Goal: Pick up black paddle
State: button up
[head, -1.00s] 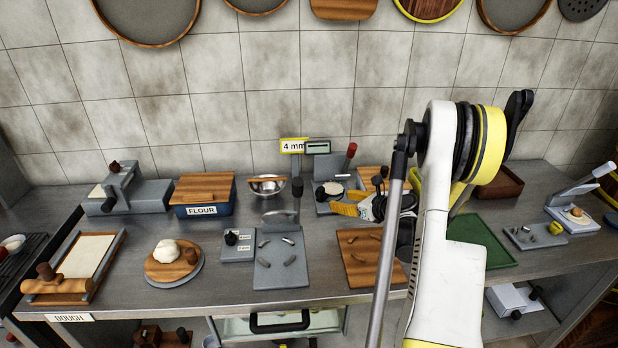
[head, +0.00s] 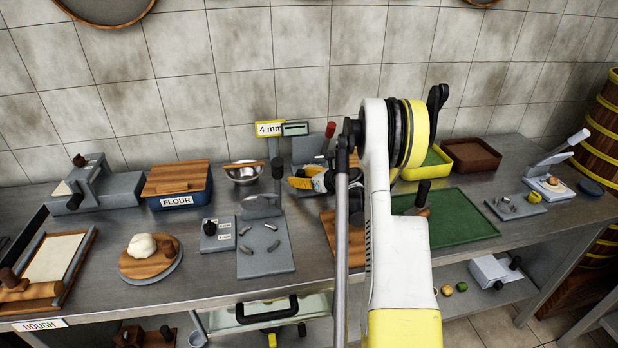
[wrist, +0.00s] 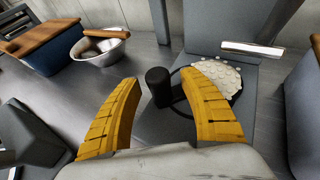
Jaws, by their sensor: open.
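The black paddle shows in the wrist view as an upright dark handle (wrist: 157,88) beside a dark round plate (wrist: 238,99) that bears white lumpy pieces (wrist: 220,75). The plate lies on a grey metal stand. My gripper (wrist: 160,78) is open, its two yellow fingers on either side of the handle, with nothing gripped. Whether a finger touches the handle or plate, I cannot tell; the right finger covers part of the plate. In the head view my gripper (head: 298,178) is in front of the grey stand (head: 308,148) and hides the paddle.
A metal bowl (head: 243,174) and a blue flour bin (head: 180,200) with a wooden lid stand to the left. A grey plate (head: 266,262) with small metal pieces lies in front. A green tray (head: 465,215) is to the right. The wall is close behind.

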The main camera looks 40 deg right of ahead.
jog(key=shift+w, duration=0.1)
grip_shut()
jog(key=shift+r, duration=0.2)
